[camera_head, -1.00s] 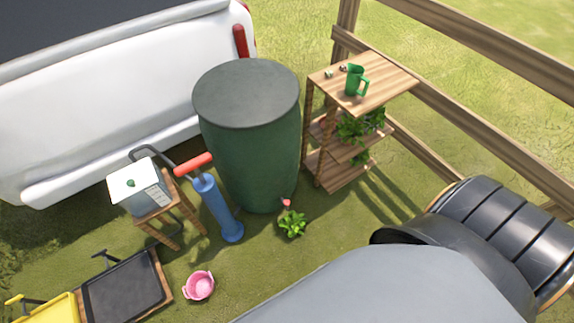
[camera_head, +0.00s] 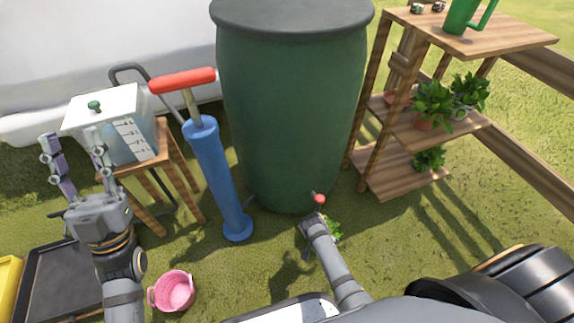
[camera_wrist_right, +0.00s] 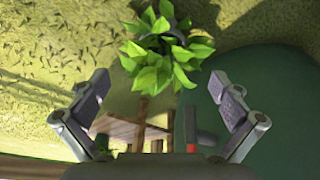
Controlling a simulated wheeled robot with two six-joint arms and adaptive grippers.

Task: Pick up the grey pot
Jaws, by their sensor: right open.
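A leafy green plant (camera_head: 334,231) sits on the grass at the foot of the green barrel, mostly hidden behind my right gripper (camera_head: 308,240) in the head view. The right wrist view shows its leaves (camera_wrist_right: 165,50) ahead of my right gripper (camera_wrist_right: 166,100), between and beyond the open, empty fingers. A grey pot (camera_wrist_right: 168,10) shows partly behind the leaves; most of it is hidden. My left gripper (camera_head: 75,150) is open and empty, raised at the left before the small stool.
The green barrel (camera_head: 290,110) and a blue pump (camera_head: 214,175) stand close by. A wooden shelf (camera_head: 400,185) with potted plants is at the right. A white box (camera_head: 110,125) tops the stool. A pink bucket (camera_head: 174,291) lies on the grass at the front.

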